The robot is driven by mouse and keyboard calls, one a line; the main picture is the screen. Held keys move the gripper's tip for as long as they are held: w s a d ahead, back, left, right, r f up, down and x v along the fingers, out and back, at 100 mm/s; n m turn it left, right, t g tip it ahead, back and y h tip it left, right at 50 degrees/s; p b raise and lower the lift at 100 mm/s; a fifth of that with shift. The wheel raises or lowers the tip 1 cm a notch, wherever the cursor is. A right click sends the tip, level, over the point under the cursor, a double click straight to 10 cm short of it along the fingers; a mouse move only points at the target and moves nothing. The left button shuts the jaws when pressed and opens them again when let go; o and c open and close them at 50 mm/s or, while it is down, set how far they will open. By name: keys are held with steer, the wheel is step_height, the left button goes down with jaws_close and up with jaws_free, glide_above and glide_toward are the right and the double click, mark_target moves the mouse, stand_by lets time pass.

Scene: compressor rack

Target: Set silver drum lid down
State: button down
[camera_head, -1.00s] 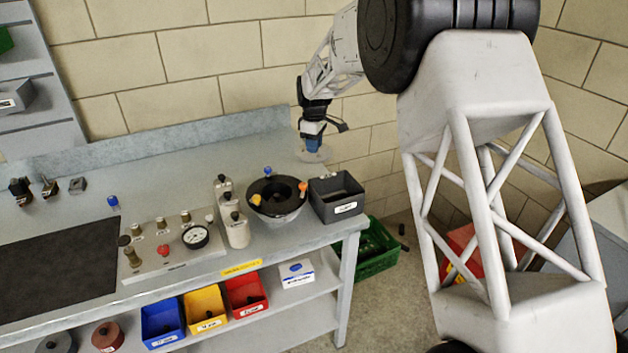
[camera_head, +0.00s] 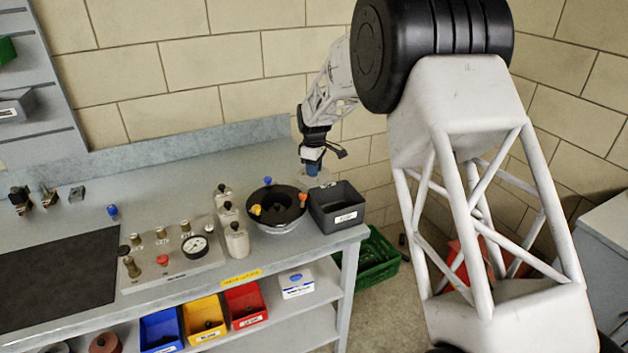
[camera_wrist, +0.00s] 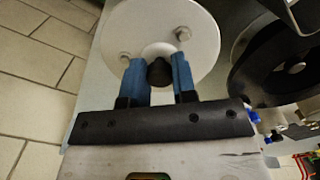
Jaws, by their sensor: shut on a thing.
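The silver drum lid (camera_wrist: 190,25) is a round pale disc with a dark knob (camera_wrist: 159,73) and small bolts on its face. My gripper (camera_wrist: 160,75) has blue fingers, one on each side of the knob, and is shut on it. In the head view, my gripper (camera_head: 312,168) is at the right rear of the bench. The lid (camera_head: 316,180) shows there as a pale disc under the fingers, behind the dark grey bin. I cannot tell whether the lid touches the bench top.
The dark grey bin (camera_head: 338,212) stands just in front of the lid. A drum with a black funnel-like top (camera_head: 272,220) is left of the bin. White bottles (camera_head: 236,240) and a gauge panel (camera_head: 170,258) are farther left. The bench top behind them (camera_head: 200,165) is clear.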

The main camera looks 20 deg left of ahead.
mark_target(314, 179)
steer(key=shift+f, duration=2.2)
steer(key=shift+f, duration=0.1)
steer(key=c, duration=0.9)
jaws_free()
steer(key=shift+f, duration=0.1)
step_height(314, 179, up, 12)
steer(key=shift+r, duration=0.15)
steer(key=shift+d, duration=0.1)
